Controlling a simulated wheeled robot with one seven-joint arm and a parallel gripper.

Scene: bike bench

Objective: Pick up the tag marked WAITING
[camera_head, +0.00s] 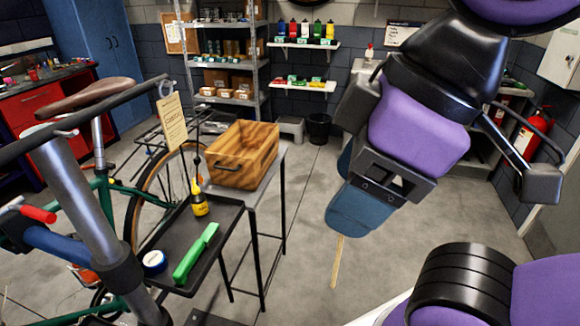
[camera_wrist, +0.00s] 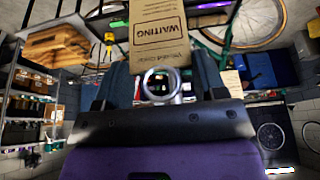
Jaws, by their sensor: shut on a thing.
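My gripper (camera_head: 360,212) is at the right of the head view, pointing down over open floor and well apart from the bike. It is shut on the tan tag marked WAITING (camera_wrist: 157,32), whose print appears upside down in the wrist view. A metal ring (camera_wrist: 160,84) shows between the fingers at the tag's near end. In the head view the held tag (camera_head: 337,262) shows nearly edge-on, hanging below the fingertips. Another tan tag (camera_head: 171,123) hangs by a ring from the dark bar at the left; its print is too small to read.
A wooden crate (camera_head: 225,176) stands on the bench. The bike is at left, shelves behind. Floor around my gripper is clear.

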